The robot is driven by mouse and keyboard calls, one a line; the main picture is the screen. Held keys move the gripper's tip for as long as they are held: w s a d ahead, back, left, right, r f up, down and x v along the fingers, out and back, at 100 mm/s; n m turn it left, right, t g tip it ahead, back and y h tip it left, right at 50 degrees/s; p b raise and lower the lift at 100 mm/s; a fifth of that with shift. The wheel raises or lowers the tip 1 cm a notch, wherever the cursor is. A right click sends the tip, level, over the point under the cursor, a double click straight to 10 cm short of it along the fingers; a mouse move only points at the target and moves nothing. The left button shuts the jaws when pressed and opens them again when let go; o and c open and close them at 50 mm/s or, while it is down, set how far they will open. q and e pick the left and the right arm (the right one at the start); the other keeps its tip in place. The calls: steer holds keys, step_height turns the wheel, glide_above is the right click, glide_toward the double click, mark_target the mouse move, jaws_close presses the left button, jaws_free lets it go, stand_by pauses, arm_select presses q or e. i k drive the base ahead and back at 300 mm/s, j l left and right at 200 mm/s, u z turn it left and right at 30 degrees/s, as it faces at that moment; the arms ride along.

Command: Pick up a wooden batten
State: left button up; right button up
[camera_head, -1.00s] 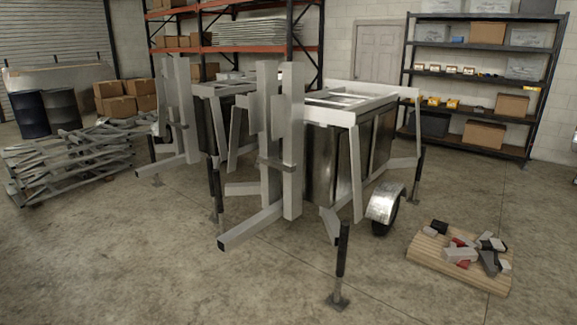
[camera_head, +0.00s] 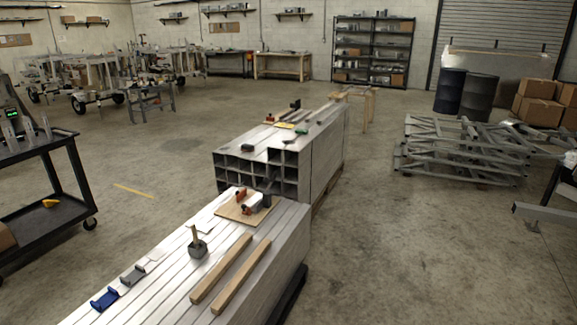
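Two wooden battens lie side by side on top of the nearer stack of aluminium tubes (camera_head: 290,222). The left batten (camera_head: 221,269) and the right batten (camera_head: 241,276) are light brown, straight and roughly parallel, with a narrow gap between them. Both run along the stack close to its right edge. Neither of my grippers shows in the head view, so their state is hidden.
On the same stack lie a grey mallet (camera_head: 197,247), a board with red-handled tools (camera_head: 243,209) and a blue item (camera_head: 105,299). A second tube stack (camera_head: 325,150) stands behind. A black cart (camera_head: 45,210) is left. Floor to the right is clear, up to piled metal frames (camera_head: 460,150).

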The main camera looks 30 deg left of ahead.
mark_target(197, 296)
steer(key=i+u, duration=0.45)
steer(key=i+l+u, duration=0.1)
steer(key=i+u, duration=0.15)
steer(key=u, duration=0.2)
steer(key=i+l+u, duration=0.25)
steer(key=u, duration=0.25)
steer(key=i+l+u, duration=0.3)
steer(key=u, duration=0.15)
steer(key=i+l+u, duration=0.15)
steer(key=l+u, duration=0.3)
steer(key=i+l+u, duration=0.1)
steer(key=l+u, duration=0.35)
steer(key=l, duration=0.15)
steer(key=i+l+u, duration=0.1)
steer(key=l+u, duration=0.4)
steer(key=l, duration=0.2)
steer(key=l+u, duration=0.45)
steer(key=l, duration=0.25)
steer(key=k, duration=0.05)
